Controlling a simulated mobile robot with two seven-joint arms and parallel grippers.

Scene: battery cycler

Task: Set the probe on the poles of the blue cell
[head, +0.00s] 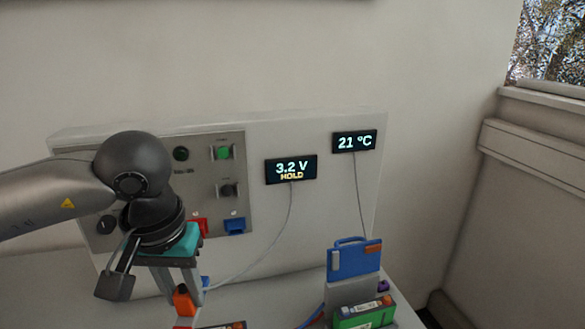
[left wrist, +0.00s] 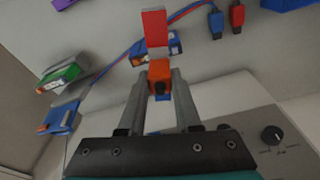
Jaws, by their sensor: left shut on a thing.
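My left gripper (head: 187,292) is shut on the orange probe (head: 184,301), which also shows between the fingers in the left wrist view (left wrist: 160,76). A red part (left wrist: 154,28) stands out from the probe on one side and a small blue part (left wrist: 163,97) on the other. The blue cell (left wrist: 170,47) lies beyond the probe in the left wrist view, partly hidden by it. In the head view only a strip of what looks like this cell (head: 236,325) shows at the bottom edge. I cannot tell whether the probe touches its poles. My right gripper is not in view.
A meter display (head: 290,170) reads 3.2 V HOLD; its cable runs down toward the probe. Another display (head: 354,141) reads 21 °C. A green cell (head: 364,315) and an upright blue item (head: 354,260) stand to the right. Red and blue leads (left wrist: 185,15) run near the blue cell.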

